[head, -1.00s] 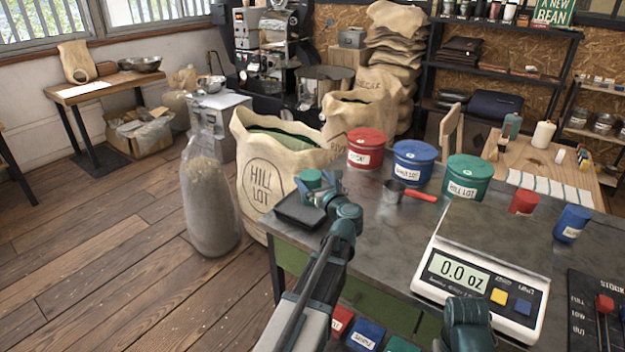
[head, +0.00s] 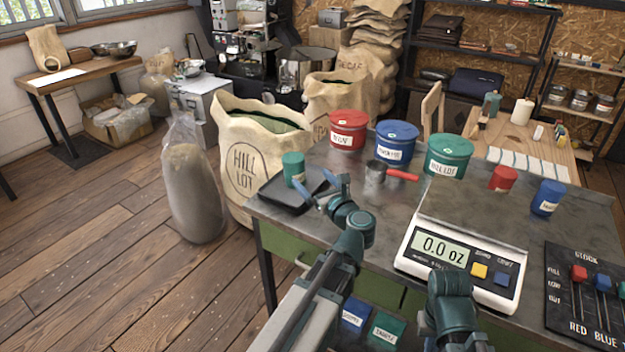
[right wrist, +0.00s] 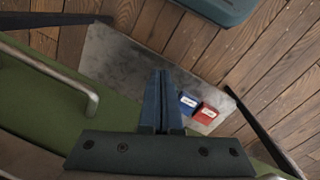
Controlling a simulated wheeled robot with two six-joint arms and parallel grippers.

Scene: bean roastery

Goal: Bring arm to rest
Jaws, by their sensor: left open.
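My left gripper (head: 324,190) is open and empty in the head view, above the near left corner of the metal bench (head: 385,230). Its fingers are just right of a small green canister (head: 293,170), apart from it. The canister stands upright on a black tray (head: 279,193). My right arm rises at the bottom of the head view, in front of the scale; its fingers are hidden there. In the right wrist view my right gripper (right wrist: 161,98) has its fingers together with nothing between them, beside a green drawer front (right wrist: 45,115).
A scale (head: 465,255) reading 0.0 oz and a slider panel (head: 585,315) occupy the bench's right. Red (head: 348,130), blue (head: 396,145) and green tins (head: 449,157) and a red-handled scoop (head: 385,173) stand behind. The HILL LOT sack (head: 250,165) stands beside the bench's left.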

